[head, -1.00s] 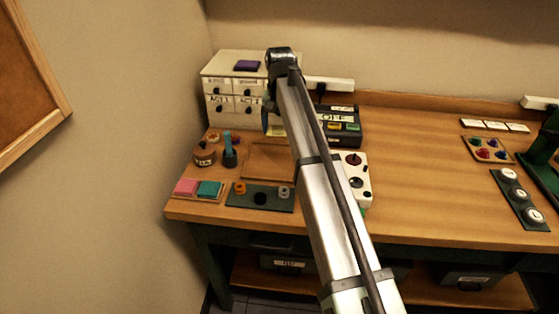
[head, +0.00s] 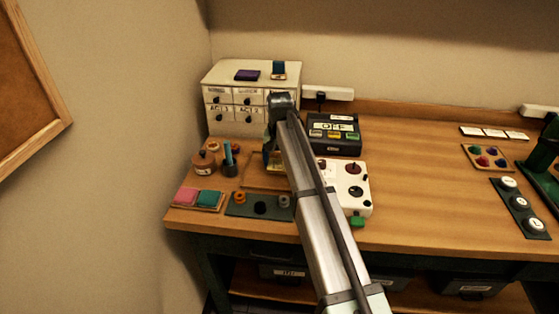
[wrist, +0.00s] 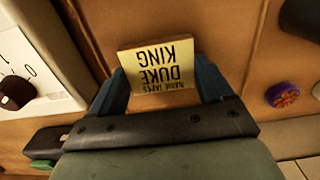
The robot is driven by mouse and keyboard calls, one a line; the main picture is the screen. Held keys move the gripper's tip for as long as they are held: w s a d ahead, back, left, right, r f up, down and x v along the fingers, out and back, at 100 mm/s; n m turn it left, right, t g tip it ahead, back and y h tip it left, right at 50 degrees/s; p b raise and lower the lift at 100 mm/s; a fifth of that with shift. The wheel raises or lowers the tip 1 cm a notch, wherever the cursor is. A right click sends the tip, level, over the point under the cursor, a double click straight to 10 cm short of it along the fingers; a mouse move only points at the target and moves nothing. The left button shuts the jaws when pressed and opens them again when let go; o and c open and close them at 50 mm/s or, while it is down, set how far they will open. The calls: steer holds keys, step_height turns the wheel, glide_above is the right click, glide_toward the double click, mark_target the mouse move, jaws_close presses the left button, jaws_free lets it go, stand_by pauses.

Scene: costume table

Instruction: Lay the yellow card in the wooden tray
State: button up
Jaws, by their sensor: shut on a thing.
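The yellow card (wrist: 165,70) is held between the blue fingers of my gripper (wrist: 163,82) in the wrist view. In the head view my gripper (head: 272,150) is low over the back right part of the wooden tray (head: 255,184), with a bit of yellow showing at the fingers. The tray is a shallow brown one on the left part of the table, partly hidden by my arm. Its brown floor (wrist: 215,25) shows around the card. I cannot tell whether the card touches it.
A white box with knobs (head: 345,190) stands right of the tray, and a green strip with rings (head: 259,212) in front. A jar (head: 204,164) and pen cup (head: 229,168) stand left. A drawer cabinet (head: 225,128) and black device (head: 338,148) stand behind. The table's middle is clear.

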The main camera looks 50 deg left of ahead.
mark_target(279, 164)
steer(key=shift+f, duration=0.1)
steer(key=o, duration=0.9)
steer(key=shift+o, duration=0.2)
step_height(279, 164, up, 12)
stand_by(0.7)
